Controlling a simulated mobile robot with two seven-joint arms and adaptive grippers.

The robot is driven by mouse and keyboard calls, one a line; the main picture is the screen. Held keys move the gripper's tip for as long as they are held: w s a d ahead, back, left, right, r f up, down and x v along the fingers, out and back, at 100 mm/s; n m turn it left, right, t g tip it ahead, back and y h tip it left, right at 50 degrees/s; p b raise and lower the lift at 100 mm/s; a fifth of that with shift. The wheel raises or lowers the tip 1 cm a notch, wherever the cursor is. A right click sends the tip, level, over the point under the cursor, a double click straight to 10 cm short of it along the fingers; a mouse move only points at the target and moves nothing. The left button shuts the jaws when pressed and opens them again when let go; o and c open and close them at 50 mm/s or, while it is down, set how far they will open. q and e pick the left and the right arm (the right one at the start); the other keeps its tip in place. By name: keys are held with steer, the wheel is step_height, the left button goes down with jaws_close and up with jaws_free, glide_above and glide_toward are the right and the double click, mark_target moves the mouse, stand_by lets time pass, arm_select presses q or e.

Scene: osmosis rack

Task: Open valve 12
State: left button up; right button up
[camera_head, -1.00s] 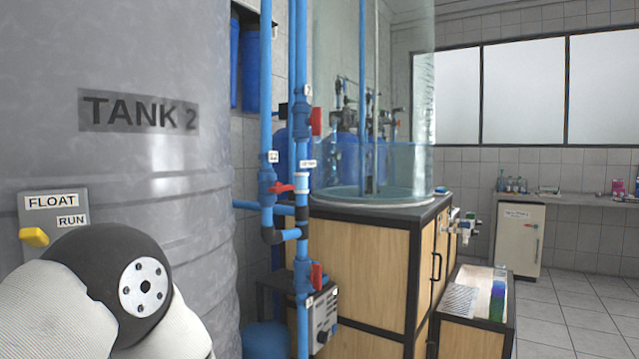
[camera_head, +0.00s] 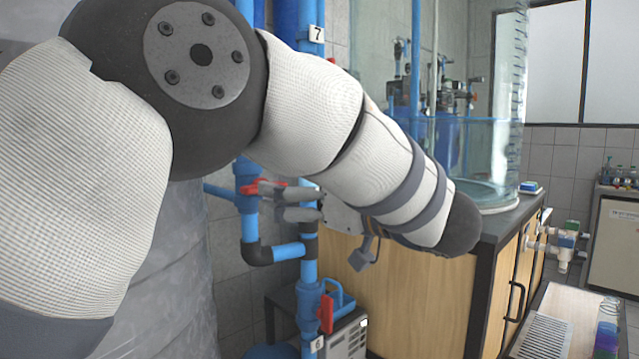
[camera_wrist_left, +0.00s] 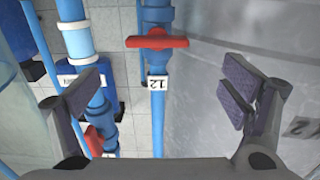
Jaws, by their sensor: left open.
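Valve 12 has a red handle (camera_wrist_left: 156,42) lying crosswise to its blue vertical pipe, in the upper middle of the left wrist view. Its white label "12" (camera_wrist_left: 157,83) is on the pipe; the text appears turned in this view. My left gripper (camera_wrist_left: 162,78) is open and empty, with one finger on each side of the pipe, apart from it. In the head view the valve's red handle (camera_head: 264,187) shows left of my left gripper's fingers (camera_head: 287,204), which point at it and partly cover it. Any contact cannot be told. My right gripper is not in view.
My left arm covers much of the head view. A second blue pipe with a red-handled valve (camera_head: 326,313) labelled 6 stands close by; label 7 (camera_head: 316,35) is higher up. A grey tank wall (camera_wrist_left: 255,45) is right of valve 12 in the wrist view. A wooden cabinet (camera_head: 410,300) stands behind.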

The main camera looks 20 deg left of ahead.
arm_select(q)
steer(key=x, duration=0.8)
steer(key=shift+w, duration=0.25)
steer(key=shift+a+f, duration=0.1)
steer(key=c, duration=1.1)
